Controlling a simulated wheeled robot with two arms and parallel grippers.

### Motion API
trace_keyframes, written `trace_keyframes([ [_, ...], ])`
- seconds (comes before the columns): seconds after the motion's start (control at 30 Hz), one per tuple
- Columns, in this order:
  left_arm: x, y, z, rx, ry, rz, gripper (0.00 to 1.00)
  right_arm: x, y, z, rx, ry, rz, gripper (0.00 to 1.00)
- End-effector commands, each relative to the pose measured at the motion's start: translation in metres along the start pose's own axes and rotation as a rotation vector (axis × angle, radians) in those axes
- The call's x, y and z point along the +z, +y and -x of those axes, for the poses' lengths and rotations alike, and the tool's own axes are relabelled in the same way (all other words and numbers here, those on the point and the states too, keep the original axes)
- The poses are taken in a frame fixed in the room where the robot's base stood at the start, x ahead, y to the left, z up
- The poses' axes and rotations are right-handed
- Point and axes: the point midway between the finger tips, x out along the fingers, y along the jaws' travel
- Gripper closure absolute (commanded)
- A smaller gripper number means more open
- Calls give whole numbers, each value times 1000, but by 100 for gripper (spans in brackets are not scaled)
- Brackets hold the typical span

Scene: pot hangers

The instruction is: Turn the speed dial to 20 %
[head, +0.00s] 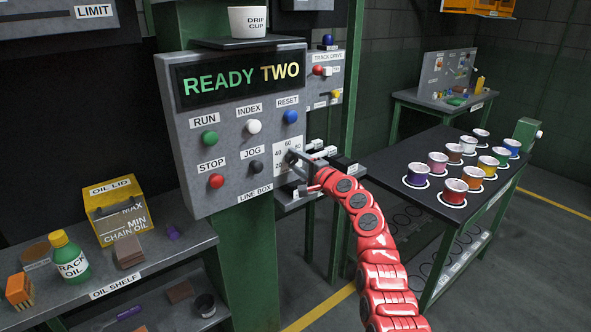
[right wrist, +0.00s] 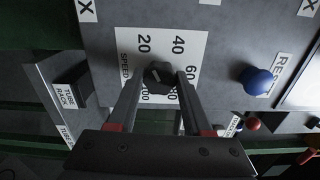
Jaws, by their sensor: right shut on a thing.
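The speed dial is a small black knob (right wrist: 158,77) on a white scale plate (right wrist: 128,42) marked 20, 40, 60 and higher. In the head view the plate (head: 281,148) sits at the lower right of the grey control box. My right gripper (head: 294,157) reaches it from the right and partly hides dial and numbers. In the right wrist view my right gripper (right wrist: 158,84) has one finger on each side of the knob, shut on it. Which number the dial points to cannot be told clearly. My left gripper is not in view.
The control box (head: 180,120) carries RUN, INDEX, RESET, STOP and JOG buttons; the black JOG button (head: 256,167) is close left of the dial, the blue RESET button (head: 291,117) above. A dark table (head: 400,155) with several paint cups stands right. An oil shelf (head: 185,250) is at lower left.

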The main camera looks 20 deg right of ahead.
Motion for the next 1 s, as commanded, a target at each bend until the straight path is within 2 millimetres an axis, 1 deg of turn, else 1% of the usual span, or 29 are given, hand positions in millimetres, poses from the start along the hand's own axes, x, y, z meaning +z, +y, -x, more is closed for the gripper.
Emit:
trace_keyframes([
  [0.03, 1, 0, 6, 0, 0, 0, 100, 0, 4, 0, 1, -1, 16, 100],
  [0.2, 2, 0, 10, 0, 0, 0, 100, 0, 2, 0, 2, -2, 53, 100],
  [0.67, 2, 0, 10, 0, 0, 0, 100, 0, 1, 0, 3, -1, 66, 100],
  [0.7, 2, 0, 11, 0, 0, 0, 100, 0, 1, 0, 3, -1, 66, 47],
  [0.83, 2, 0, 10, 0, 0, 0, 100, 0, 1, 0, 2, -1, 65, 23],
  [0.87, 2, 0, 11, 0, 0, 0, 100, 0, 1, 0, 2, -1, 65, 20],
  [1.0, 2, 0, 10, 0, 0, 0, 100, 0, 0, 0, 1, -1, 65, 20],
])
